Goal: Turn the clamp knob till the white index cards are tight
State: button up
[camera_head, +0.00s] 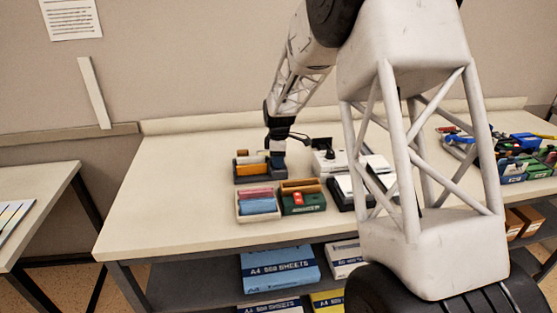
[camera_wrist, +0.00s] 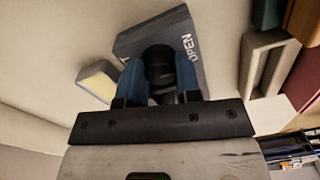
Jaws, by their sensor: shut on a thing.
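My gripper (camera_wrist: 160,78) is shut on a black round clamp knob (camera_wrist: 158,58), with one blue finger on each side of it. The knob stands against a grey clamp body (camera_wrist: 135,41) marked "OPEN"; the fingers hide part of the knob. Beside it, at left in the wrist view, is a small grey piece with a cream face (camera_wrist: 98,80); I cannot tell if this is the white index cards. In the head view my gripper (camera_head: 277,150) is low over the right end of a dark grey holder with an orange block (camera_head: 255,168).
A pale tray (camera_head: 258,216) with pink and blue blocks and a green box (camera_head: 303,204) stand just in front. A white device (camera_head: 328,163) is close at right. Colourful bins crowd the far right. The table (camera_head: 160,215) is clear at left.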

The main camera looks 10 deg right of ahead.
jog(key=shift+m, duration=2)
jog(key=o, duration=0.9)
jog(key=shift+s+f+n, duration=0.1)
jog(key=shift+n, duration=0.4)
